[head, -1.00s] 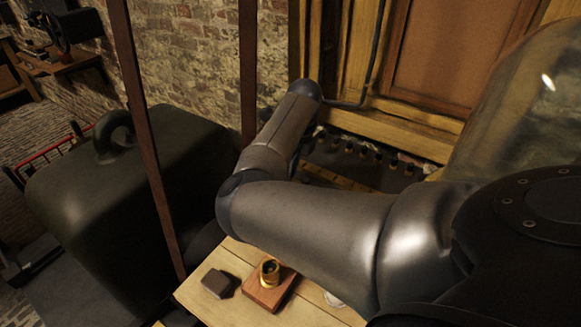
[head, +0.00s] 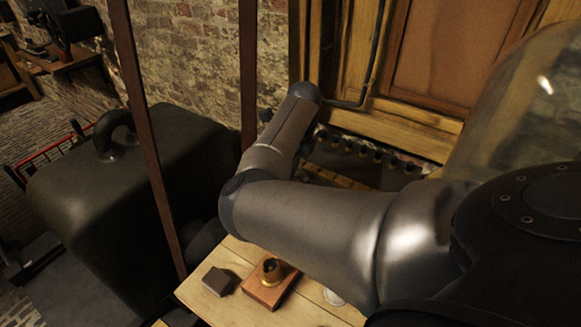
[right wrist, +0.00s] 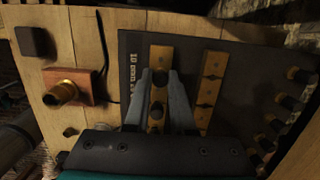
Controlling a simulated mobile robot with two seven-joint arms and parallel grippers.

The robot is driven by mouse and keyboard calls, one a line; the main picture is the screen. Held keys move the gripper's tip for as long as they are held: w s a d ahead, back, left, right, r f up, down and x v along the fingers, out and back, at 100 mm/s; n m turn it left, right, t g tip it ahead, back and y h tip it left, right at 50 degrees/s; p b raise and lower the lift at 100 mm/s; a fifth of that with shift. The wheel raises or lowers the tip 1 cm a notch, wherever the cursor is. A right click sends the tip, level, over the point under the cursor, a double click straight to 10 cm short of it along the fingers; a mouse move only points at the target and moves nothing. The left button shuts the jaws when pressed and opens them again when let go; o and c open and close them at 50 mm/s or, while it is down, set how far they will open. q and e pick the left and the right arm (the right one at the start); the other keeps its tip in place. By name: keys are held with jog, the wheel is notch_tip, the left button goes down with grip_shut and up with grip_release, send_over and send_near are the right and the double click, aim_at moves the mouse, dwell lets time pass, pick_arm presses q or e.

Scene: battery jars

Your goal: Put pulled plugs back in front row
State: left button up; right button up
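In the right wrist view, a dark board (right wrist: 134,46) with "10 OHM" lettering carries two brass strips, a left one (right wrist: 162,56) and a right one (right wrist: 212,68). A black-topped plug (right wrist: 160,78) stands on the left strip between the fingertips of my right gripper (right wrist: 160,73). A second dark knob (right wrist: 157,110) is nearer the palm, also between the fingers. The fingers look apart, astride the strip; contact with the plug is not clear. The right strip shows dark holes and no plugs. My right arm hides this gripper in the head view. My left gripper is in no view.
Several dark knobs (right wrist: 290,102) line the board's right side, also seen at the back in the head view (head: 365,152). A brass fitting on a wooden block (head: 269,293) and a dark block (head: 219,282) sit on the table. A glass dome (head: 520,105) stands at right.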

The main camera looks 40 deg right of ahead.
jog(key=o, duration=0.5)
jog(key=shift+r, duration=0.15)
notch_tip(320, 180, up, 15)
jog(key=s+p, duration=0.2)
jog(key=shift+d, duration=0.35)
jog(key=shift+s, duration=0.1)
